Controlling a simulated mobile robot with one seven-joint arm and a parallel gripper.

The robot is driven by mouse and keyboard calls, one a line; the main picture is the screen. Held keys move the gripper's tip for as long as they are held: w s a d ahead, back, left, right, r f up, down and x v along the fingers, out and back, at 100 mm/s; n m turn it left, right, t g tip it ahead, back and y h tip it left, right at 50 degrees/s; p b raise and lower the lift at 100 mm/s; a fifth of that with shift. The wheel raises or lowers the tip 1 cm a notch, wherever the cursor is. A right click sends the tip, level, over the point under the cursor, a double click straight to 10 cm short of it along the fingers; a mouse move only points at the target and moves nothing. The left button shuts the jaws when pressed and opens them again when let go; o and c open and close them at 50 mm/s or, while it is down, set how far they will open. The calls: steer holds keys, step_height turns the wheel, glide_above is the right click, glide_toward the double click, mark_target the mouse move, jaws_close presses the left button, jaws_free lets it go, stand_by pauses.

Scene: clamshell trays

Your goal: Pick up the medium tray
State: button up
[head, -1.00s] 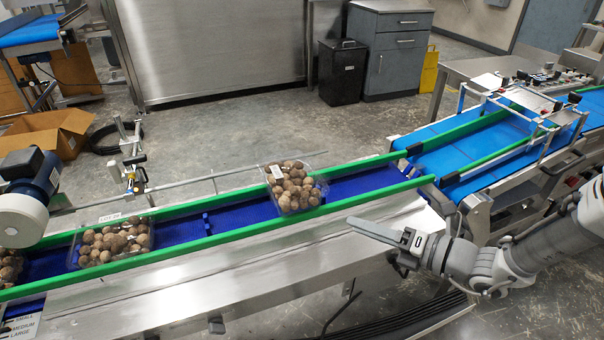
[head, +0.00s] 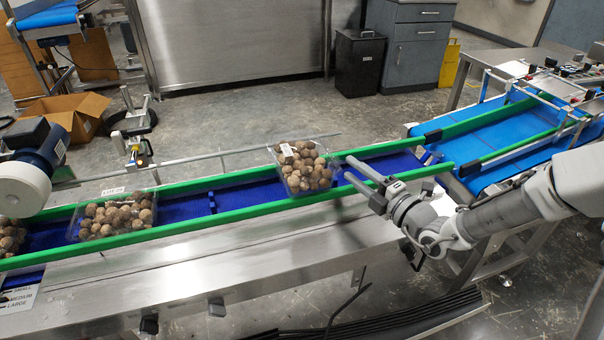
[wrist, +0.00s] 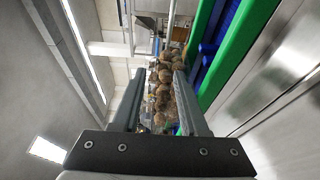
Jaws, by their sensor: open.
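A clear clamshell tray (head: 304,170) of round brown produce sits on the blue belt, tilted across the green rails. A second such tray (head: 116,215) sits further left on the belt, and part of a third (head: 10,236) shows at the left edge. I cannot tell from size which is the medium one. My gripper (head: 348,170) is open, its two fingers pointing left at the right side of the nearest tray. In the wrist view the produce tray (wrist: 163,88) shows between and beyond the fingers (wrist: 158,76). I cannot tell whether they touch it.
Green guide rails (head: 240,234) border the blue conveyor belt (head: 185,210). A steel ledge (head: 250,255) runs in front. A motor with a white drum (head: 24,188) stands over the belt at left. Another blue conveyor (head: 480,140) joins at right. A size label (head: 18,300) hangs at lower left.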

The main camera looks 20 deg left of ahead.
mark_target(336, 157)
steer(key=shift+b+x, duration=1.25)
steer(key=shift+x, duration=1.9)
steer(key=shift+r, duration=0.25)
jaws_close()
steer(key=shift+r, duration=0.1)
